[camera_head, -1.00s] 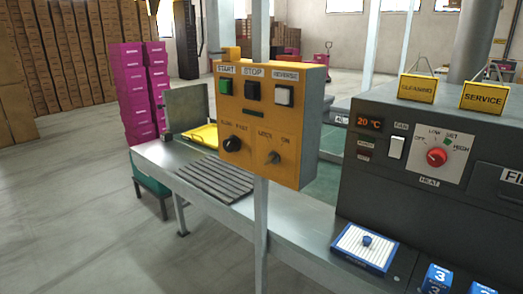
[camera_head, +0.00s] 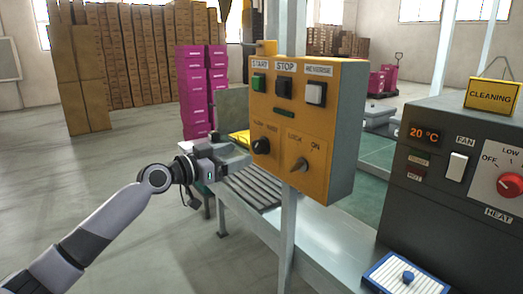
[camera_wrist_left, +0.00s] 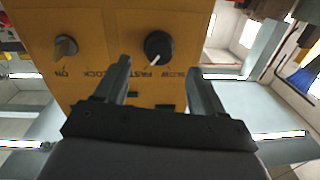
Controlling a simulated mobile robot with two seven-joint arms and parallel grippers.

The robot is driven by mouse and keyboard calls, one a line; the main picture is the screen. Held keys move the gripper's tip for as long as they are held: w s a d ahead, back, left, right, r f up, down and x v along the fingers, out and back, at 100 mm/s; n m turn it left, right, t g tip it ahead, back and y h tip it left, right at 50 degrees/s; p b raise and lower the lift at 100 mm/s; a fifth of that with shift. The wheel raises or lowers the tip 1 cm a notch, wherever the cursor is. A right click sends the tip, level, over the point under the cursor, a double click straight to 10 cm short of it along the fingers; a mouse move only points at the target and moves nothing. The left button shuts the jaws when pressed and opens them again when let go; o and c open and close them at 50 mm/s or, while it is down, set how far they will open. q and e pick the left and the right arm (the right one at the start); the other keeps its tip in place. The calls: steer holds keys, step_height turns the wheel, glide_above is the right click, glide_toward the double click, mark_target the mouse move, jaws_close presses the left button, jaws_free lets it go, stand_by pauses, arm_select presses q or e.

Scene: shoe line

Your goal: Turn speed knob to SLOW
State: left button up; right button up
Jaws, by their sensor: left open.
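The speed knob (camera_head: 261,146) is a round black knob on the yellow control box (camera_head: 320,125), under the SLOW and FAST labels. In the left wrist view, which is upside down, the knob (camera_wrist_left: 158,46) shows a white pointer mark on the side toward FAST. My left gripper (camera_head: 243,158) is just left of the box, close to the knob. In the wrist view its two dark fingers (camera_wrist_left: 156,70) are apart and empty, with the knob showing between and beyond their tips. I cannot tell the exact gap. My right gripper is out of view.
A LOCK/ON switch (camera_head: 299,165) sits right of the speed knob. START (camera_head: 259,83), STOP (camera_head: 284,88) and REVERSE (camera_head: 316,93) buttons are above. A metal post (camera_head: 288,230) holds the box over the conveyor. The grey heater machine (camera_head: 450,200) stands at right.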

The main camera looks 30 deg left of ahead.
mark_target(256, 149)
arm_select(q)
steer(key=shift+p+x, duration=0.6)
steer(key=shift+x, duration=2.5)
steer(key=shift+d, duration=0.1)
steer(key=shift+c, duration=0.3)
steer(key=c, duration=1)
